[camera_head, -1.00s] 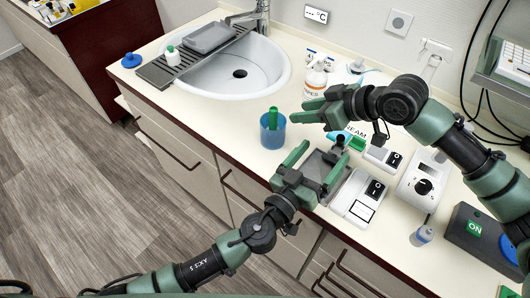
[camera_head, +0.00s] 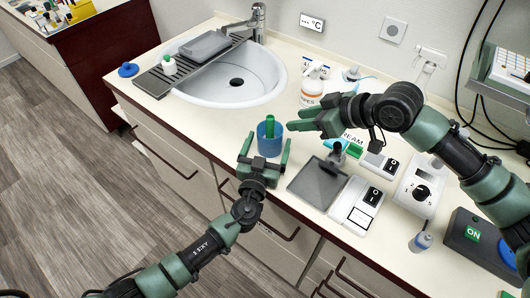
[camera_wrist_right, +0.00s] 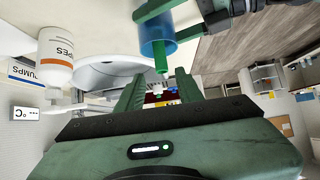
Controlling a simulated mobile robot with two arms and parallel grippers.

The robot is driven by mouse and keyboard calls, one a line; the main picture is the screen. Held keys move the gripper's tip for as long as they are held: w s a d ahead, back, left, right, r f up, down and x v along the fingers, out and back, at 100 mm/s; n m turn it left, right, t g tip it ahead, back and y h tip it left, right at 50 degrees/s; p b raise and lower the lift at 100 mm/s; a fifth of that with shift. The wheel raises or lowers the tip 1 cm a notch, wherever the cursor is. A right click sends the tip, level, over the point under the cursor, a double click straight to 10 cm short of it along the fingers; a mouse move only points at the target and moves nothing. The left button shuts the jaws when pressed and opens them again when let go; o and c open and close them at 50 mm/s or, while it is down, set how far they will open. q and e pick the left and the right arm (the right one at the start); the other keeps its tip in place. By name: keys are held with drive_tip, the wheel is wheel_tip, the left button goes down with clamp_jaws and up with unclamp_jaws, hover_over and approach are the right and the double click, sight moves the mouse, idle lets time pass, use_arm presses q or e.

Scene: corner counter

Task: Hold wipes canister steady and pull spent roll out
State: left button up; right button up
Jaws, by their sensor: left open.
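A translucent blue canister (camera_head: 268,146) stands upright on the counter near its front edge. A green roll (camera_head: 270,124) stands in it and sticks out of the top; the canister (camera_wrist_right: 158,40) and roll (camera_wrist_right: 161,62) also show in the right wrist view. My left gripper (camera_head: 267,140) is open, one finger on each side of the canister; I cannot tell whether they touch it. My right gripper (camera_head: 296,119) is open and empty, just right of the roll's top, fingers pointing left. In the right wrist view the roll's end lies near the gap between the fingers (camera_wrist_right: 158,92).
A white bottle with an orange label (camera_head: 312,88) stands behind my right gripper. The sink (camera_head: 236,78) lies behind the canister. A dark grey plate (camera_head: 317,183), a white switch box (camera_head: 356,203) and a dial box (camera_head: 415,190) occupy the counter to the right.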

use_arm(q)
drive_tip(key=shift+w+d, duration=0.15)
drive_tip(key=shift+w, duration=0.35)
